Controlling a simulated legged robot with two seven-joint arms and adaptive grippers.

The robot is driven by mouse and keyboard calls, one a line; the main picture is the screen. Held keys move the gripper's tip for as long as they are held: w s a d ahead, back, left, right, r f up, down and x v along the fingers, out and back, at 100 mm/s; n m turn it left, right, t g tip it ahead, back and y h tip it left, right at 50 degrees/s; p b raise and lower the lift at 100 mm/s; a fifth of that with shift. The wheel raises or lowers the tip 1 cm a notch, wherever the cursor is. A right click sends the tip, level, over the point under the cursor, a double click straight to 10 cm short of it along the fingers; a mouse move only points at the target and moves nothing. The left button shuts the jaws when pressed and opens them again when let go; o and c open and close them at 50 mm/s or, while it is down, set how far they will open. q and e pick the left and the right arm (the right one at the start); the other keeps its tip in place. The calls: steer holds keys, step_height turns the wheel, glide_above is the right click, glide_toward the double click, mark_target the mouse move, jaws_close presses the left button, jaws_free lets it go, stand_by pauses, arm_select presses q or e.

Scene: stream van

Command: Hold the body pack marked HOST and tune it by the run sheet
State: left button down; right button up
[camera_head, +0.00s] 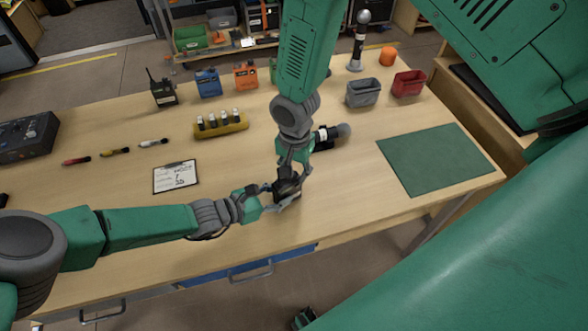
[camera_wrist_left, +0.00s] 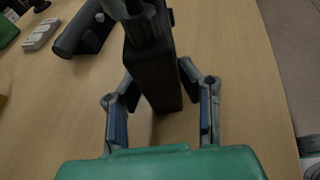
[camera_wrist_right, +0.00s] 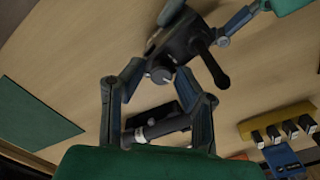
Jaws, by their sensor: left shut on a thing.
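A black body pack (camera_head: 288,186) is held just above the front middle of the table. My left gripper (camera_head: 276,194) is shut on it; in the left wrist view the pack (camera_wrist_left: 152,80) stands between the fingers. In the right wrist view the pack (camera_wrist_right: 186,42) shows a stubby black antenna and a round grey knob (camera_wrist_right: 160,74). My right gripper (camera_wrist_right: 158,80) is open, its fingertips on either side of the knob; I cannot tell if they touch it. No HOST mark is legible. The run sheet (camera_head: 176,177) lies on a clipboard left of the pack, its writing too small to read.
A black microphone (camera_head: 328,136) lies just behind the grippers. A yellow holder (camera_head: 221,124) with several small items and more packs, black (camera_head: 163,93), blue (camera_head: 208,83) and orange (camera_head: 246,78), stand behind. A green mat (camera_head: 436,161) lies clear at right.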

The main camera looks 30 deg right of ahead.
jaws_close()
steer(key=shift+m, duration=1.4)
steer(key=shift+m, duration=1.4)
steer(key=shift+m, duration=0.5)
steer(key=shift+s+m, duration=0.1)
steer(key=shift+m, duration=0.8)
